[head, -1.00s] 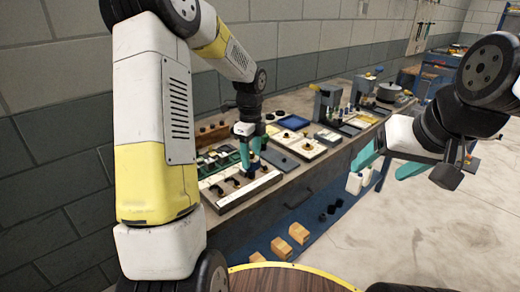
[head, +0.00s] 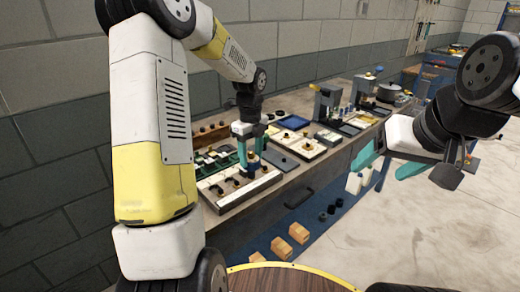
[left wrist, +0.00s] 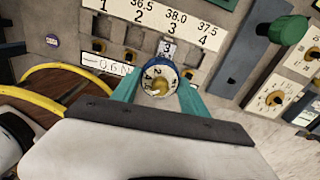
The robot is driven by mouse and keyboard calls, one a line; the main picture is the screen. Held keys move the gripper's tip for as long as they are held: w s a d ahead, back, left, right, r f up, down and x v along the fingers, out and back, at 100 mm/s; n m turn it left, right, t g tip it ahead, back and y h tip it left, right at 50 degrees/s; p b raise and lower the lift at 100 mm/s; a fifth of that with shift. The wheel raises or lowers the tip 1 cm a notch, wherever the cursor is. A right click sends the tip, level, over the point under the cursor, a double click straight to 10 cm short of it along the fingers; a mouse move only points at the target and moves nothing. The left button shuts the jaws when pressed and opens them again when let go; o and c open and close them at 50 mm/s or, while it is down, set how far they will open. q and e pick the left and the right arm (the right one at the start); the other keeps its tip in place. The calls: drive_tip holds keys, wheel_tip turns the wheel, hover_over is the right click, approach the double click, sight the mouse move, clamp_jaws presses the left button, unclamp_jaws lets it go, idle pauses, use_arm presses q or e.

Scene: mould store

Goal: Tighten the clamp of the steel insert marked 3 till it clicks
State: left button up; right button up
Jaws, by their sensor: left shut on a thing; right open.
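In the left wrist view, the teal fingers of my left gripper (left wrist: 157,92) are shut on a round tool (left wrist: 158,76) with a blue rim, a white numbered face and a brass middle. A small steel piece marked 3 (left wrist: 167,47) shows just beyond the tool, below the number 3 on the strip. The clamp itself cannot be made out; the tool and fingers cover that spot. In the head view, my left gripper (head: 249,168) stands over the white-labelled board (head: 226,202). My right gripper (head: 388,165) is open and empty, off to the right of the bench.
The number strip (left wrist: 165,18) runs across the board. A green knob (left wrist: 288,31) and dials stand to its right. In the head view, a grey plate (head: 280,160), a blue tray (head: 292,122) and machines (head: 327,101) fill the bench. Wooden blocks (head: 281,248) lie on the lower shelf.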

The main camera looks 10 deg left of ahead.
use_arm(q)
drive_tip(key=shift+m, duration=0.8)
drive_tip(key=shift+s+f+m, duration=0.1)
drive_tip(key=shift+m, duration=0.5)
drive_tip(key=shift+n, duration=0.6)
drive_tip(key=shift+r, duration=2.6)
